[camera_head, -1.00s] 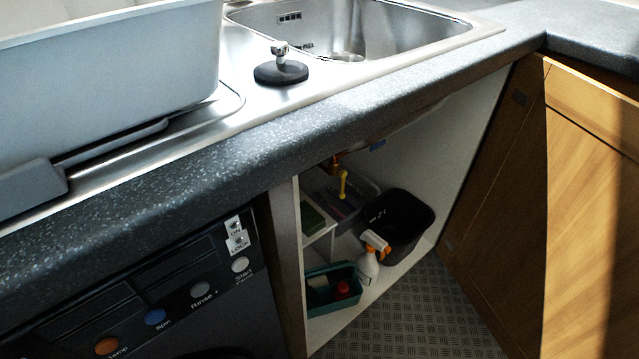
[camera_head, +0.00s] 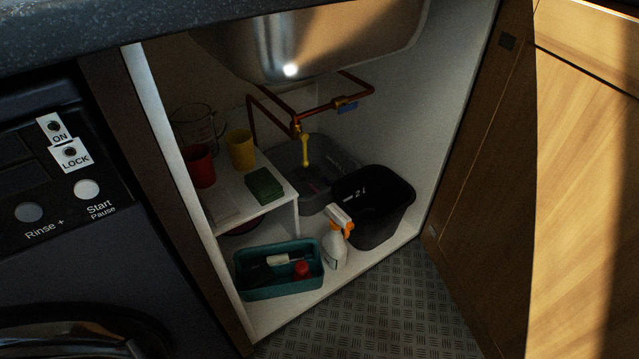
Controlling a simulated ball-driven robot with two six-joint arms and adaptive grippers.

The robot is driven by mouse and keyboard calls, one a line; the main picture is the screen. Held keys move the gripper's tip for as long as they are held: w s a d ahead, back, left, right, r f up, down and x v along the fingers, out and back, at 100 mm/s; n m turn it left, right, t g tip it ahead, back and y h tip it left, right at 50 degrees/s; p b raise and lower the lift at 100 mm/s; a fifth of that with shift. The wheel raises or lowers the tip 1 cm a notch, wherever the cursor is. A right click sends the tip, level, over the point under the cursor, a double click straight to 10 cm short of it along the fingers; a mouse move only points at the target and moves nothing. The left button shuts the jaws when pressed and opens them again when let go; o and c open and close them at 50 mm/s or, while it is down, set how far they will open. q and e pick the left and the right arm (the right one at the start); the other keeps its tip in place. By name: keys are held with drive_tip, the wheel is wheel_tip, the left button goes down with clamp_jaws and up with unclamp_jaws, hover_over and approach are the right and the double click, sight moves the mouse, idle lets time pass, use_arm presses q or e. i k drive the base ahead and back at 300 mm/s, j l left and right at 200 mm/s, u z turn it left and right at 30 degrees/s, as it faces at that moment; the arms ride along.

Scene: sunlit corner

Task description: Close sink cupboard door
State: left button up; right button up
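The sink cupboard (camera_head: 310,290) stands open under the worktop, and its inside is in plain view. A dark brown wooden door panel (camera_head: 485,190) stands along the right side of the opening, swung outward, with a dark fitting at its top and one lower down near the cupboard edge. I take it to be the sink cupboard door. It leans in view beside the sunlit wooden cabinet front. Its lower end runs out of the picture. Neither of my grippers shows in this view.
Inside are a teal caddy (camera_head: 280,290), a white spray bottle (camera_head: 335,248), a black bucket (camera_head: 395,225), a grey basin (camera_head: 290,165) and a small shelf (camera_head: 235,200) with cups. A dark washing machine (camera_head: 60,240) stands left. The patterned floor (camera_head: 370,315) before the opening is clear.

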sight(531, 229)
drive_tip(key=k+l+z, duration=0.1)
drive_tip(key=k+l, duration=0.15)
drive_tip(key=k+l+z, duration=0.15)
drive_tip(key=l, duration=0.25)
drive_tip(key=k+l+z, duration=0.1)
drive_tip(key=k+l, duration=0.15)
drive_tip(key=l, duration=0.1)
